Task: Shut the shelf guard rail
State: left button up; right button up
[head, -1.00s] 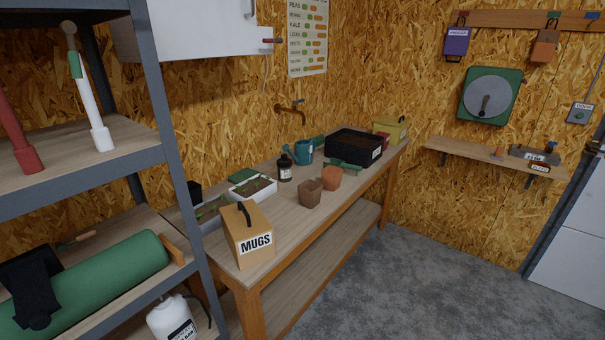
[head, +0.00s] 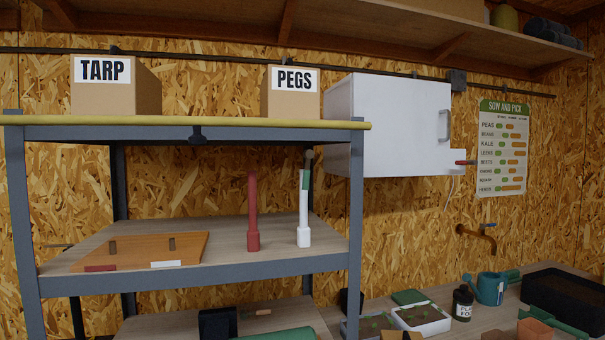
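The guard rail (head: 270,124) is a long yellow bar. It runs level across the front of the top shelf of the grey shelf unit (head: 355,210), from the left edge of the picture to just past the right post. It sits low, near the height of the top board, below the labels of the boxes. Neither of my grippers is in view.
A TARP box (head: 138,90) and a PEGS box (head: 290,95) stand on the top shelf behind the rail. Below are a wooden board (head: 150,248), a red tool (head: 253,215) and a white tool (head: 304,215). A white cabinet (head: 400,125) hangs to the right.

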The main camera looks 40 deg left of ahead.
aim_at(197, 139)
jog(key=k+u, duration=0.1)
jog(key=u, duration=1.65)
